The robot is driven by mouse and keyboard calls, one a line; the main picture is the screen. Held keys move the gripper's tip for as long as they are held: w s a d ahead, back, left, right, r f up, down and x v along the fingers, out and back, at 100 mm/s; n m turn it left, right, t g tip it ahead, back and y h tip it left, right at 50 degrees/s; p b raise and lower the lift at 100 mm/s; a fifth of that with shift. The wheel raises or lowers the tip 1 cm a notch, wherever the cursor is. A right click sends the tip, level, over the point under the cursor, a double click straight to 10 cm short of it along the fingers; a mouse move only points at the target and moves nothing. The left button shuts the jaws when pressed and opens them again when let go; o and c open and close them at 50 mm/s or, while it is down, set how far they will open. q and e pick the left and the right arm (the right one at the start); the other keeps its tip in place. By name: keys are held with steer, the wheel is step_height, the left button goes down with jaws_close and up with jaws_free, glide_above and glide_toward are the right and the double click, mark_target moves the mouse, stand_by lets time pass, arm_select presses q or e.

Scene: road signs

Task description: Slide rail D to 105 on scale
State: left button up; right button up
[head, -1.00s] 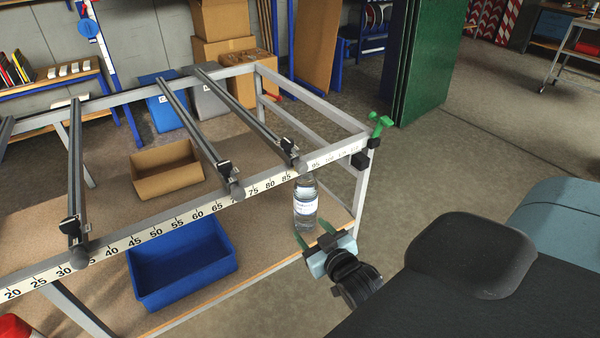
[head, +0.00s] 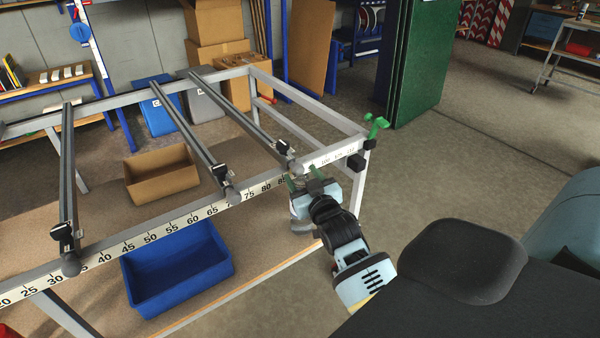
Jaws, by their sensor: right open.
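The rightmost rail (head: 250,122), which I take to be rail D, runs across the grey frame. Its label cannot be read. Its near end, with a black clamp (head: 283,148) and round knob (head: 295,166), sits near 90 on the white number scale (head: 215,209). The marks around 105 are small, to the right of that end. My right gripper (head: 304,180) is open, with its green fingers up at the front edge of the frame, just below the knob. Whether they touch the rail cannot be told. My left gripper is not in view.
Two other rails cross the frame at left (head: 67,180) and middle (head: 190,135). A blue bin (head: 178,270) and cardboard box (head: 162,175) lie below.

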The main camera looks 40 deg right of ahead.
steer(key=shift+x, duration=1.1)
steer(key=shift+c, duration=0.4)
jaws_close()
steer(key=shift+d, duration=0.1)
